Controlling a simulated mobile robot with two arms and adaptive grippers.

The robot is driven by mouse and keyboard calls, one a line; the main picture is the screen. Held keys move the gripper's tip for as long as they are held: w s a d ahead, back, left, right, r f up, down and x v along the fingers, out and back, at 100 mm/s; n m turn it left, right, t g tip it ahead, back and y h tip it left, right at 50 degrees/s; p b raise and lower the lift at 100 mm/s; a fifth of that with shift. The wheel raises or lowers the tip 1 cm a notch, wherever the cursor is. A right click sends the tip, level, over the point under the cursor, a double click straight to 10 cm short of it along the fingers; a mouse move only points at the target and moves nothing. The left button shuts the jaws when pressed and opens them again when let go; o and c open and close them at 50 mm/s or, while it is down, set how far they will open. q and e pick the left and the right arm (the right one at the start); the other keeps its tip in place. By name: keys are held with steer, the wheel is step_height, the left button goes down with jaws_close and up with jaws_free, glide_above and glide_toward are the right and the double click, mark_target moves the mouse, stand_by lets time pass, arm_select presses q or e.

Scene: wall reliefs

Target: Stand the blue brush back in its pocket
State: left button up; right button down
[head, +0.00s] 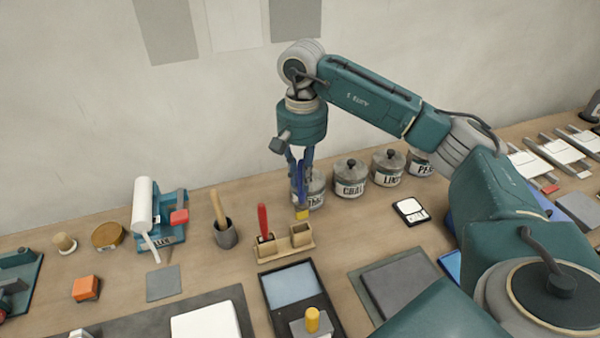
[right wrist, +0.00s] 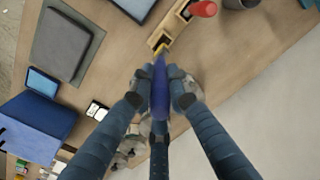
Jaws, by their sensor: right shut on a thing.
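The blue brush (head: 301,185) is upright in the jaws of my right gripper (head: 299,160), its yellow end (head: 302,213) pointing down. In the right wrist view the blue brush (right wrist: 159,88) is between the closed fingers of my right gripper (right wrist: 159,76). The wooden holder (head: 285,248) stands on the bench, with a red brush (head: 264,222) in its left pocket. Its right pocket (head: 301,235) looks empty. The yellow end appears just behind and above this pocket in the head view; I cannot tell the exact gap. My left gripper is not in view.
Several labelled grey jars (head: 350,178) stand behind and to the right of the brush. A grey pot with a wooden-handled tool (head: 226,236) stands left of the holder. A dark tray (head: 291,287) lies in front of it. Bare bench shows right of the holder.

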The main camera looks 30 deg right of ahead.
mark_target(301, 207)
steer(key=f, duration=0.1)
steer(key=f+b, duration=0.2)
steer(key=f, duration=0.1)
steer(key=shift+w, duration=0.25)
steer(key=shift+f+b, duration=0.35)
step_height(301, 207, down, 3)
steer(key=shift+r+b, duration=0.2)
steer(key=shift+b, duration=0.8)
steer(key=shift+f, duration=0.3)
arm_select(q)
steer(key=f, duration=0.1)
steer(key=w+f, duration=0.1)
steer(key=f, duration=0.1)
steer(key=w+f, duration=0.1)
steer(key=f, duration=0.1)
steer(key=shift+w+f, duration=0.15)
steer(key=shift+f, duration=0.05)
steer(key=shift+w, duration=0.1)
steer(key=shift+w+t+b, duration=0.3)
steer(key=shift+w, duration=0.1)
arm_select(e)
steer(key=shift+f, duration=0.1)
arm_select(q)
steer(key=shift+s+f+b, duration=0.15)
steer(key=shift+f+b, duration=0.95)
arm_select(e)
steer(key=shift+f, duration=1.4)
